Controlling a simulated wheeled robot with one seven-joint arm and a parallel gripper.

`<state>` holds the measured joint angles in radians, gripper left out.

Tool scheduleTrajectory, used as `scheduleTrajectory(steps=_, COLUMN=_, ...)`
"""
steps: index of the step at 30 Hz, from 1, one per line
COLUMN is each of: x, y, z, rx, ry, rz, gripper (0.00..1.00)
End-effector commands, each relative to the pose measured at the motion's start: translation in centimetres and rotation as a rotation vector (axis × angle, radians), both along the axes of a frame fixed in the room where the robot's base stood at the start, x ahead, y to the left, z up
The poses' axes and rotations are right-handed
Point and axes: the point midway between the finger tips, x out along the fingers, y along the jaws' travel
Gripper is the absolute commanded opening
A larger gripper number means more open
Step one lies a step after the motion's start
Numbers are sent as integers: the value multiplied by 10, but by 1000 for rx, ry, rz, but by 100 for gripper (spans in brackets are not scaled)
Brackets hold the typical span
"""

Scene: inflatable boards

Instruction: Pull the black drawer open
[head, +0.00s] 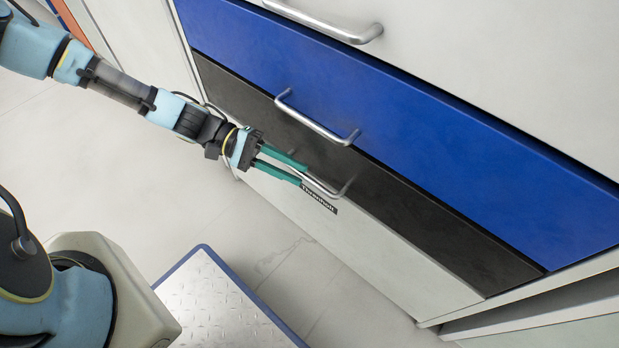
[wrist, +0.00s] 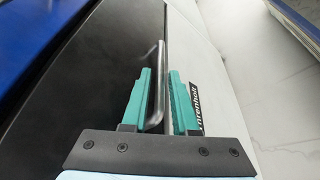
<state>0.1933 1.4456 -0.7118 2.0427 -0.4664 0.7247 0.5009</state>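The black drawer (head: 420,226) lies below the blue drawer in the head view. Its front looks about level with the white panel under it, with no clear gap. It also fills the left side of the wrist view (wrist: 98,65). Its grey bar handle (head: 328,191) is partly hidden by my fingers. My gripper (head: 303,175) has green fingers on either side of this handle.
The blue drawer (head: 400,125) with its own handle (head: 316,122) is just above, and a white front (head: 500,75) is above that. A white panel (head: 380,255) with a black label (head: 319,197) is below. A blue-edged metal plate (head: 215,305) lies on the pale floor.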

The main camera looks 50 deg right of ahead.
Motion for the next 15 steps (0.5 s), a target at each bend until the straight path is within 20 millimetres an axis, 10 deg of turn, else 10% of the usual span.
scheduleTrajectory(steps=15, x=-38, y=-13, z=-9, rx=1, ry=-3, rz=1, gripper=27)
